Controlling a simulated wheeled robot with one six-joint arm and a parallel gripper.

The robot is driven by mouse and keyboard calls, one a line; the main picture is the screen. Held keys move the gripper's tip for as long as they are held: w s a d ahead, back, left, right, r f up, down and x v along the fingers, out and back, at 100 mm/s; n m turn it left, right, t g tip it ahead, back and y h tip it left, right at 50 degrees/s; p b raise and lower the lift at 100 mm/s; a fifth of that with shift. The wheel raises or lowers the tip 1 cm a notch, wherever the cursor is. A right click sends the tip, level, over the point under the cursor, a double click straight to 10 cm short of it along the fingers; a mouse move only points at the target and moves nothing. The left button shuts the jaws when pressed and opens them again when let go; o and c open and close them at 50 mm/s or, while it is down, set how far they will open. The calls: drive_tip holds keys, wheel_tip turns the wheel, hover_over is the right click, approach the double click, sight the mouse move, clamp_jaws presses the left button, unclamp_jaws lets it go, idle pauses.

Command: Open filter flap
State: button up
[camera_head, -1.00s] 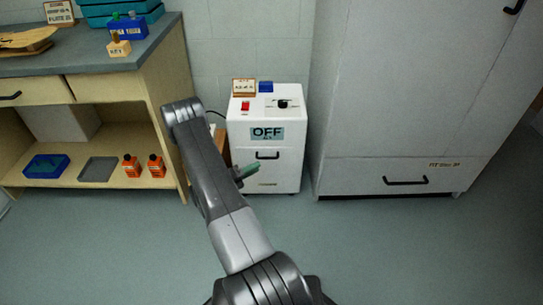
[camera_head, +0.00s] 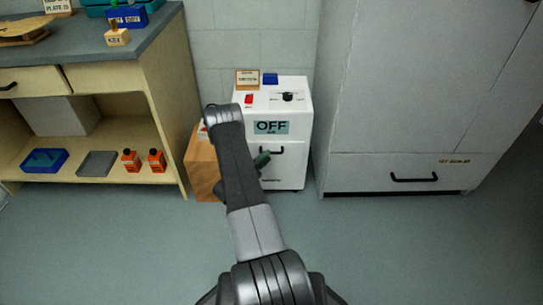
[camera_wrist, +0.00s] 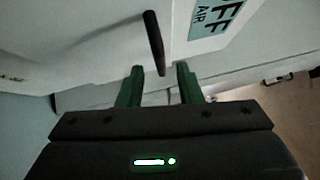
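The white unit (camera_head: 296,118) stands against the wall, its display (camera_head: 271,127) reading OFF. Below the display is a front flap (camera_head: 290,172) with a black bar handle, seen shut in the head view. In the wrist view the handle (camera_wrist: 154,40) stands out from the white flap, beside the display (camera_wrist: 216,22). My gripper (camera_wrist: 160,78) is open, its green fingers spread, with the handle's near end just ahead of the gap. In the head view my gripper (camera_head: 262,160) is at the handle's left side, mostly hidden behind my arm. Contact cannot be told.
A wooden box (camera_head: 201,165) stands left of the unit, close to my arm. A workbench (camera_head: 170,100) is further left, with bottles on its lower shelf. A tall grey cabinet (camera_head: 400,110) with a handled drawer stands right. The floor in front is clear.

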drive_tip(key=shift+b+x, duration=0.3)
drive_tip(key=shift+x, duration=1.65)
clamp_jaws()
